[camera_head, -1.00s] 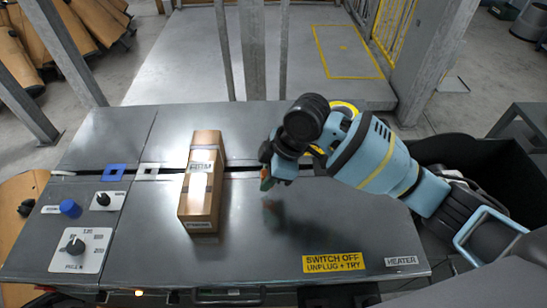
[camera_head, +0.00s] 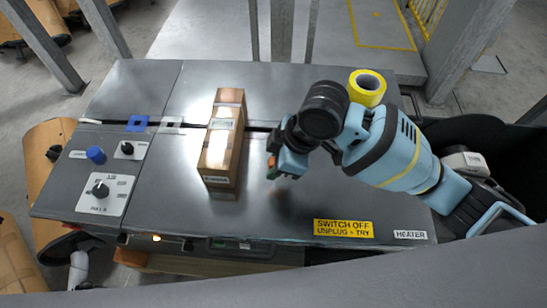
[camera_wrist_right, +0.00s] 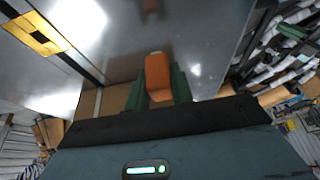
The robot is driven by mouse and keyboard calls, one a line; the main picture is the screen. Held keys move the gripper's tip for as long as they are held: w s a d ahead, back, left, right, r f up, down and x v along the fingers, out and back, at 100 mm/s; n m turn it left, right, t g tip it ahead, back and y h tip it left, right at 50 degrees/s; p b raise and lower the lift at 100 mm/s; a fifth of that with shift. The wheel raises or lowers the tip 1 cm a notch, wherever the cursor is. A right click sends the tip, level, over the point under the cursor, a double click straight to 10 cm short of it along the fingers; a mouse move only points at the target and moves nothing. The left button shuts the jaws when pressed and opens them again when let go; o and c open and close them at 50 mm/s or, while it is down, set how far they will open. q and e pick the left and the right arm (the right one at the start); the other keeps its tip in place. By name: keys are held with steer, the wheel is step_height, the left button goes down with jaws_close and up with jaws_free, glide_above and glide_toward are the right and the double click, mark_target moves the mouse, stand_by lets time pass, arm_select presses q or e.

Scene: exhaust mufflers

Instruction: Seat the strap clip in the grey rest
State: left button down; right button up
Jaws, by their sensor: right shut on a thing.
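My right gripper (camera_head: 279,168) is shut on the orange strap clip (camera_wrist_right: 157,77) and holds it above the steel counter, to the right of a cardboard box. In the right wrist view the clip stands between two green fingers (camera_wrist_right: 160,88). In the head view only a small part of it shows. The grey rest (camera_head: 171,124) is a small light square with a dark centre, lying at the counter's slot, left of the box. The clip is well apart from it. My left gripper is not in view.
The tall cardboard box (camera_head: 216,158) stands between my right gripper and the grey rest. A blue square (camera_head: 137,123) lies left of the rest. A yellow tape roll (camera_head: 367,85) stands behind my arm. The wrist view shows a yellow square plate (camera_wrist_right: 33,34). The counter's front middle is clear.

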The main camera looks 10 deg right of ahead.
steer(key=shift+w+d+r+m, duration=0.1)
steer(key=shift+d+r+m, duration=0.2)
steer(key=shift+d+m, duration=0.15)
steer(key=d+r+m+t+h, duration=0.3)
steer(key=d+r+m, duration=0.7)
steer(key=d+m, duration=0.5)
steer(key=shift+s+d+r+h, duration=0.3)
steer(key=shift+s+d+h, duration=0.1)
steer(key=shift+h, duration=0.3)
steer(key=shift+a, duration=0.1)
